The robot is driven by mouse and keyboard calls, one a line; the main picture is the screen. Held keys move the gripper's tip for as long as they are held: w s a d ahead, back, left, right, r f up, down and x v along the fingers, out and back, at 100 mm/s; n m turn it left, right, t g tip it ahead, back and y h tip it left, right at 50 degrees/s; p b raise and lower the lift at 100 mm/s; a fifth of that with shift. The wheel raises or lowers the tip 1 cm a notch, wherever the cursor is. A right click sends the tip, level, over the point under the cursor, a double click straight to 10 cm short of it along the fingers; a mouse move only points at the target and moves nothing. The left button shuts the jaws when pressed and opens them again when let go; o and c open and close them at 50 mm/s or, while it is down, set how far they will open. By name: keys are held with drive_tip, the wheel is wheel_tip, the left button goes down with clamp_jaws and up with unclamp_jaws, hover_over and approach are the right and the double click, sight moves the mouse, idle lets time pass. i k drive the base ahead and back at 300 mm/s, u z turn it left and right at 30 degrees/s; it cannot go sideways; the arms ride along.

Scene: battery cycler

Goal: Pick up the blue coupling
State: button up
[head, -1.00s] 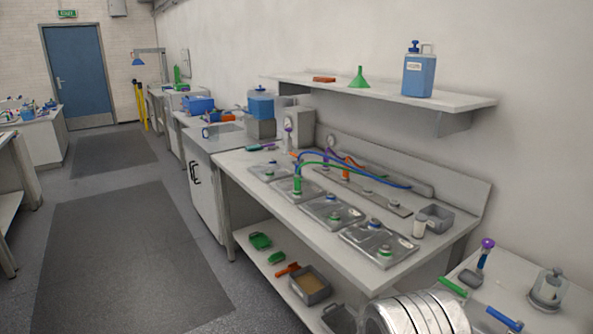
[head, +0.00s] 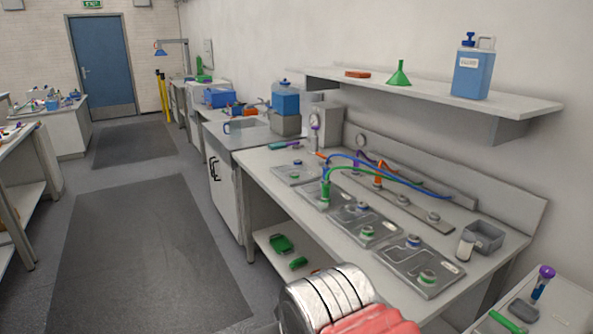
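A blue hose (head: 400,178) arches from the left part of the workbench over to the right along the back manifold. Its right end, a small blue piece (head: 446,195), lies low by the rear of the bench; it is too small to tell its exact shape or whether it touches the manifold. A green coupling (head: 325,191) stands upright on one of the flat metal plates. An orange coupling (head: 378,181) stands on the manifold (head: 405,207). My gripper is not in view; only a silver and red part of my arm shows at the bottom.
The workbench (head: 300,219) carries several metal plates with round ports, a grey bin (head: 484,237) and a white cup (head: 466,246). A shelf (head: 420,94) overhangs the back, holding a green funnel (head: 399,75) and blue jug (head: 472,72). Open floor lies left.

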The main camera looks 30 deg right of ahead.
sight(326, 168)
drive_tip(key=u, duration=0.35)
drive_tip(key=i, duration=2.15)
drive_tip(key=z, duration=1.35)
drive_tip(key=i, duration=1.2)
drive_tip(key=z, duration=0.2)
